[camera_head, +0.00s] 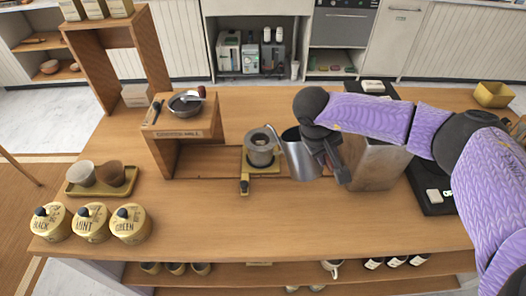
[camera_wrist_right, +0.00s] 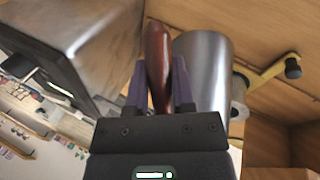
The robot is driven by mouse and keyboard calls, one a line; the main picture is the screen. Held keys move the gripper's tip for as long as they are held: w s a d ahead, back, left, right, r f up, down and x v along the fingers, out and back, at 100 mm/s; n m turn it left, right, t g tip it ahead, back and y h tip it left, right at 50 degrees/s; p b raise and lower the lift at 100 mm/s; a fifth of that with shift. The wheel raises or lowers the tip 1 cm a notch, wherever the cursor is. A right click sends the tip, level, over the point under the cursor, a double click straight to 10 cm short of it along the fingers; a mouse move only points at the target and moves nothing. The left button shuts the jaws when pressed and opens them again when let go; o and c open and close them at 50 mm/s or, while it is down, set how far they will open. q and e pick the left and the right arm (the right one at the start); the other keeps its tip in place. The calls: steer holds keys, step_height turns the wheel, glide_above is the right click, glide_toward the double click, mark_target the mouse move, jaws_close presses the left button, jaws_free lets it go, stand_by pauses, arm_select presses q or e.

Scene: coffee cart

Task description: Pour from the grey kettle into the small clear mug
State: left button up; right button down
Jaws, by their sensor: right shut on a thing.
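The grey kettle (camera_head: 302,158) is a shiny metal pot. Its spout points left, close to the rim of a small greyish mug (camera_head: 261,150). I cannot tell whether any liquid flows. The mug sits on a yellow stand (camera_head: 253,168); its contents are unclear and it does not look plainly clear. My right gripper (camera_head: 332,160) is on the kettle's right side. In the right wrist view my right gripper (camera_wrist_right: 158,88) is shut on the kettle's brown handle (camera_wrist_right: 157,52), beside the metal body (camera_wrist_right: 205,72). My left gripper is out of view.
A wooden shelf box (camera_head: 180,131) with a pan (camera_head: 186,104) stands left of the mug. A metal box (camera_head: 372,166) is just right of the kettle, under my arm. Lidded tins (camera_head: 90,222) and a tray (camera_head: 75,188) are at left. The front middle counter is clear.

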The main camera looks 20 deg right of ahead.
step_height(320, 180, down, 2)
steer(key=shift+s+t+y+b, duration=0.1)
steer(key=shift+t+y+b, duration=0.2)
steer(key=shift+t+b, duration=0.25)
arm_select(q)
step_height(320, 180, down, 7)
steer(key=b, duration=0.5)
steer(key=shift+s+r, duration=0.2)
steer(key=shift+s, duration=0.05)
arm_select(e)
step_height(320, 180, down, 5)
steer(key=t, duration=0.1)
steer(key=t+y, duration=0.1)
steer(key=shift+s+d+f+m+t+y, duration=0.1)
steer(key=shift+s+m+t+y, duration=0.05)
steer(key=shift+m+t+y, duration=0.2)
step_height(320, 180, up, 5)
steer(key=p, duration=0.4)
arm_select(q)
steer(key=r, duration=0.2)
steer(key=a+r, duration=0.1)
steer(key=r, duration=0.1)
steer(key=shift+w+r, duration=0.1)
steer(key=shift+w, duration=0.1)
